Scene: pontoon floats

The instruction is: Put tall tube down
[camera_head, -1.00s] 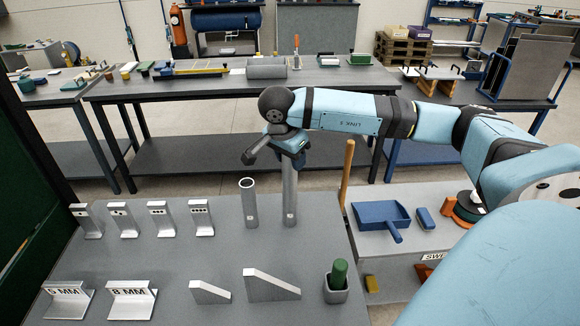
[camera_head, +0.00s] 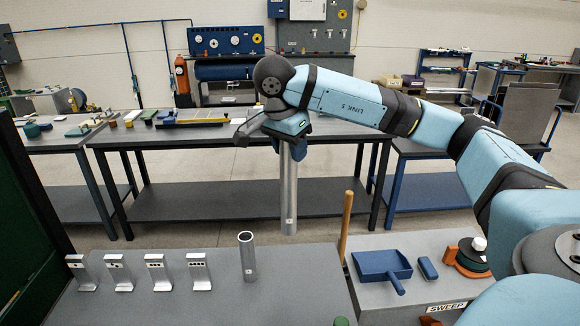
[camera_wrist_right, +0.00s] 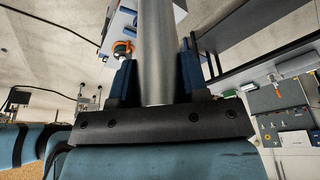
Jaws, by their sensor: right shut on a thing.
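The tall tube (camera_head: 289,190) is a grey metal cylinder that hangs upright from my right gripper (camera_head: 291,136). The gripper is shut on its upper end. Its lower end, with a small dark mark, is clear of the grey table (camera_head: 190,260). In the right wrist view the tube (camera_wrist_right: 157,45) runs between the two blue fingers of the right gripper (camera_wrist_right: 156,75). A shorter tube (camera_head: 247,257) stands upright on the table, left of and below the held tube. My left gripper is not in view.
Several metal brackets (camera_head: 199,272) with dots stand in a row on the table's left.

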